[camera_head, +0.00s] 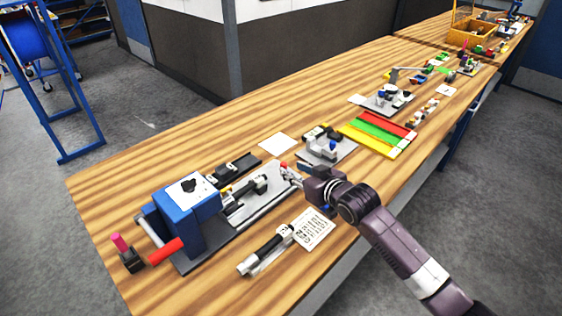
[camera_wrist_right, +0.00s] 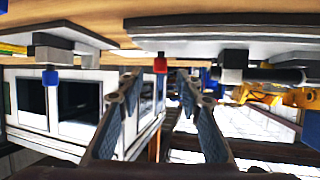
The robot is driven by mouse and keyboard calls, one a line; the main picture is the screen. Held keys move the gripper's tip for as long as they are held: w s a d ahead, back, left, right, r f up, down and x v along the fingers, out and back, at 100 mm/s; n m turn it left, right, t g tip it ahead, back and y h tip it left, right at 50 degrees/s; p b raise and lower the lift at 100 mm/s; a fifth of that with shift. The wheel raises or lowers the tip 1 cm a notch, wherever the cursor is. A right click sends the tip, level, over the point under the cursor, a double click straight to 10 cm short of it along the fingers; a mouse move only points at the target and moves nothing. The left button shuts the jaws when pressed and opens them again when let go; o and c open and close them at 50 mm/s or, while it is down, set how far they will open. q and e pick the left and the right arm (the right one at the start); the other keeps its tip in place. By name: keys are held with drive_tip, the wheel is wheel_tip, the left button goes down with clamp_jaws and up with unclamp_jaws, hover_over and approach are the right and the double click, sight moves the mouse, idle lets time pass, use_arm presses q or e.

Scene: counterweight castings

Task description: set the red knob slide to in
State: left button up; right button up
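The red knob (camera_head: 284,165) is a small red cap at the right end of the long grey base plate (camera_head: 262,180) that carries the blue machine. In the right wrist view, which is upside down, the red knob (camera_wrist_right: 160,65) shows between the tips of my right gripper (camera_wrist_right: 158,80). The two fingers are apart, with a visible gap on each side of the knob. I cannot tell whether the tips reach around it or stop just short. In the head view my right gripper (camera_head: 294,173) is beside the knob, on its right. My left gripper is not in view.
The blue machine (camera_head: 188,215) with a red handle stands at the left. A plate with a blue-knobbed fixture (camera_head: 328,150) lies just behind my gripper. A white printed card (camera_head: 313,229) and a black-and-silver tool (camera_head: 266,247) lie in front. Coloured strips (camera_head: 378,133) lie further right.

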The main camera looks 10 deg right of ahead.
sight(286, 166)
drive_tip(key=x, duration=0.3)
drive_tip(key=shift+w, duration=0.15)
drive_tip(key=x, duration=0.2)
drive_tip(key=shift+w+a+f+p, duration=0.15)
drive_tip(key=shift+w+p, duration=0.2)
drive_tip(key=shift+w+a+f, duration=0.1)
drive_tip(key=shift+w, duration=0.15)
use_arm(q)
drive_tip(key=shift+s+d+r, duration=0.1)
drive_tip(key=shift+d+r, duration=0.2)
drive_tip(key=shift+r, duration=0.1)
use_arm(e)
drive_tip(key=shift+c, duration=1.2)
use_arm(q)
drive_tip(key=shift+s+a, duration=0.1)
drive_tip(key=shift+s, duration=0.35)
use_arm(e)
clamp_jaws()
